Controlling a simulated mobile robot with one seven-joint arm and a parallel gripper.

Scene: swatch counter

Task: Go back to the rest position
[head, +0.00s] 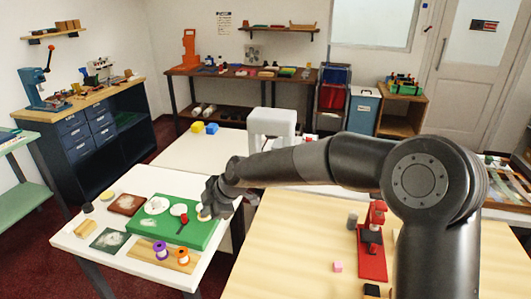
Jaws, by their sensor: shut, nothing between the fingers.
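My gripper (207,212) is over the right edge of a green board (172,228) on the white table at the left. My arm reaches to it from the right side of the head view. The gripper is small and dark here; it is shut, and I see nothing held in it.
The white table (75,240) also holds a brown square tray (126,204), a dark square (109,240) and spools (160,250). A wooden table (290,245) with a red device (372,255) stands at the right. Behind, a pale table (185,157) carries yellow and blue blocks.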

